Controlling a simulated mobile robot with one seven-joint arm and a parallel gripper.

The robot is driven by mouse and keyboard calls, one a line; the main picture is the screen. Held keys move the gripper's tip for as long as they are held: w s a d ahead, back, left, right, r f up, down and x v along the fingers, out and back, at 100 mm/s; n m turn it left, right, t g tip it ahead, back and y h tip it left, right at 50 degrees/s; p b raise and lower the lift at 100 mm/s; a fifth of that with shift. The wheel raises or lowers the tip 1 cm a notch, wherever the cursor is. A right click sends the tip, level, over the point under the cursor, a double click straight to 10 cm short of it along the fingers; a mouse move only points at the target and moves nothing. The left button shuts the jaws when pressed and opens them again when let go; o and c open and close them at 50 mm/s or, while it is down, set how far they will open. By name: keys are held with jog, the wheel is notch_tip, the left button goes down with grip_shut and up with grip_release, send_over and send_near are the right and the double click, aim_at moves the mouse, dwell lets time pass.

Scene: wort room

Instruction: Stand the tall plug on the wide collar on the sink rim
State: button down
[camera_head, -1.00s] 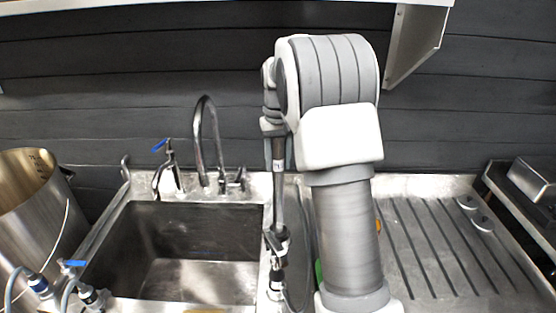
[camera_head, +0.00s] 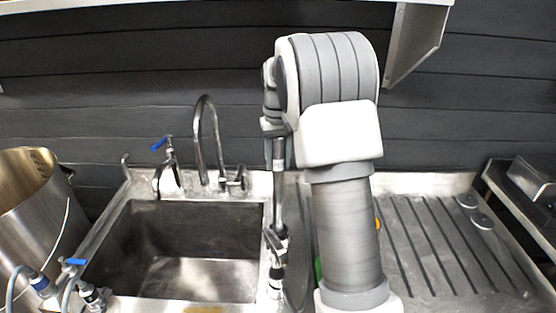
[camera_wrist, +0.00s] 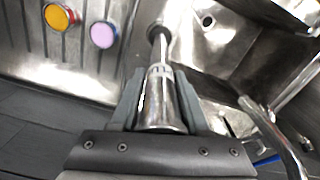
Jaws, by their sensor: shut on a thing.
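In the wrist view a round grey ring, apparently the wide collar (camera_wrist: 150,27), shows at the stem's far end on the sink rim. I cannot tell whether they touch.
The sink basin (camera_head: 200,280) with its tap (camera_head: 205,140) lies left. The ribbed drainboard (camera_head: 430,250) lies right, with grey discs (camera_head: 482,221). A steel pot (camera_head: 35,200) and blue-handled valves (camera_head: 73,263) stand left.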

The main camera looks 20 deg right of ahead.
aim_at(278, 173)
jog(key=shift+f+b, duration=0.8)
jog(key=shift+f, duration=1.2)
dwell(2.2)
jog(key=shift+c, duration=1.6)
grip_release()
jog(key=shift+f, duration=0.1)
